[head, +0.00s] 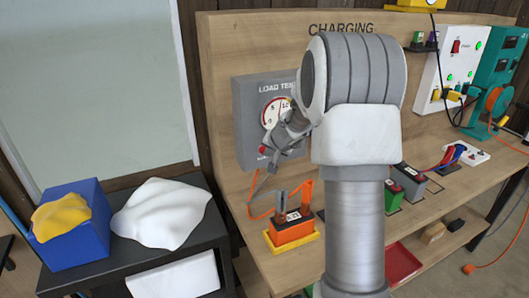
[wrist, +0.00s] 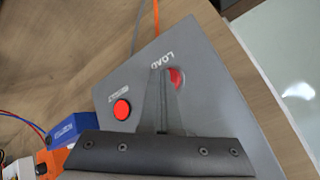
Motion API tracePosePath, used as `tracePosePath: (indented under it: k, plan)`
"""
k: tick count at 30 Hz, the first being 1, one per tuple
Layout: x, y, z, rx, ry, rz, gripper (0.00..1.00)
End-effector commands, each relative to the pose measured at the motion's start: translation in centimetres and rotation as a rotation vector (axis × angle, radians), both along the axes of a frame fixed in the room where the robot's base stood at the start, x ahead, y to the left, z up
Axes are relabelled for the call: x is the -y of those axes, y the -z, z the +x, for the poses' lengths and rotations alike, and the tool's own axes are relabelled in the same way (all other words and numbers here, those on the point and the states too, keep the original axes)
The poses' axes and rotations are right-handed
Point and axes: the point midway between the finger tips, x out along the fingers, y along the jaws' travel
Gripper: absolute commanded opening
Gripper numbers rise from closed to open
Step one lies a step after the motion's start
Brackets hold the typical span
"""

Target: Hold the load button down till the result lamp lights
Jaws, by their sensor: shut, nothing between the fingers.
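The grey load tester (head: 248,105) is fixed to the wooden board, with a round dial partly hidden by my arm. My gripper (head: 270,149) is shut and empty at the lower part of its face. In the wrist view my shut fingers (wrist: 160,73) overlap the red load button (wrist: 177,77) beside the word LOAD. The red button also shows in the head view (head: 262,150). I cannot tell whether the fingertips touch or press it. A bright red disc with a dark rim (wrist: 122,109), likely the result lamp, is clear of the fingers; its label is unreadable, and whether it is lit is unclear.
An orange battery (head: 292,228) in a yellow tray stands on the bench below the tester, with an orange cable near it. Green and grey batteries (head: 405,182) stand farther right. A dark side table with a blue box (head: 80,245) and white cloth is at left.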

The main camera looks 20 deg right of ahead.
Motion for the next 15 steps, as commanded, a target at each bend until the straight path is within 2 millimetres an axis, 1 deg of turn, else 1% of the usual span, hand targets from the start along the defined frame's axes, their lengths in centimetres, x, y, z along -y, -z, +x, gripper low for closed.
tracePosePath:
  k: [6,15]
  plan:
    - [0.06,0.18,-1.13,0.001,0.0,0.0,0.0]
    - [0.06,0.04,-1.26,-0.001,0.001,-0.001,0.0]
